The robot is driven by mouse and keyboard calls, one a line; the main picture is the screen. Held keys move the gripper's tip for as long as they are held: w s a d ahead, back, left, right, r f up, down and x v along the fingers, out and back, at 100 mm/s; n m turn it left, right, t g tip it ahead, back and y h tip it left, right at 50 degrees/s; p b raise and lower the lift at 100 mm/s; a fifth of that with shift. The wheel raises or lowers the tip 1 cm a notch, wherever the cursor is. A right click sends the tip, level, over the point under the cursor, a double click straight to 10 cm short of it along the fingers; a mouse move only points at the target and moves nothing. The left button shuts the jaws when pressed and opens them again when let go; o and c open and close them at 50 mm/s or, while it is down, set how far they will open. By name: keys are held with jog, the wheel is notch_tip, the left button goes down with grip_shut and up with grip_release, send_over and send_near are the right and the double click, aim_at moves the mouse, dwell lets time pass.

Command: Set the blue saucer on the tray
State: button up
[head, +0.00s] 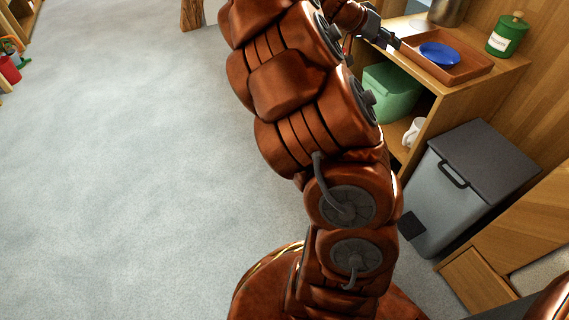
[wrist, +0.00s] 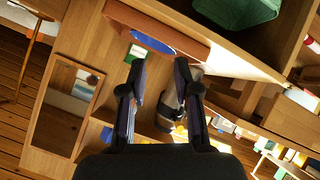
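The blue saucer (head: 439,53) lies inside the brown rectangular tray (head: 478,69), on top of the wooden shelf unit. In the wrist view the saucer (wrist: 153,43) shows as a blue oval along the edge of the tray (wrist: 188,40). My gripper (head: 392,40) is at the left end of the tray, apart from the saucer. In the wrist view the two fingers of my gripper (wrist: 160,62) are spread with nothing held between them. The saucer appears beyond the fingertips.
A green lidded canister (head: 506,36) stands behind the tray. A metal container (head: 447,11) stands at the back. A green bin (head: 391,92) and a white mug (head: 413,132) sit on lower shelves. A grey pedal bin (head: 456,190) stands beside the unit. Open floor lies left.

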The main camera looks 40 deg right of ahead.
jog(key=s+a+f+n+t+y, duration=0.1)
jog(key=s+a+f+n+y, duration=0.15)
jog(key=a, duration=0.85)
jog(key=s+a+f+n+y, duration=0.2)
jog(key=s+a+f+n, duration=0.15)
jog(key=a, duration=0.65)
jog(key=s+a+f+n+t+y, duration=0.1)
jog(key=s+a+f+n+y, duration=0.15)
jog(key=a, duration=0.85)
jog(key=s+a+f+n+y, duration=0.2)
jog(key=s+a, duration=0.3)
jog(key=a, duration=0.3)
jog(key=s+a+f+n+g+y, duration=0.1)
jog(key=s+a+n, duration=0.4)
jog(key=a, duration=0.2)
jog(key=shift+a+f+g+y, duration=0.3)
jog(key=shift+a+f+y, duration=0.1)
jog(key=shift+n, duration=0.25)
notch_tip(320, 180, up, 40)
jog(key=t+p, duration=0.1)
jog(key=p, duration=3.6)
jog(key=shift+w+d+f+t+p, duration=0.15)
jog(key=shift+w+t+p, duration=0.25)
jog(key=shift+w, duration=0.05)
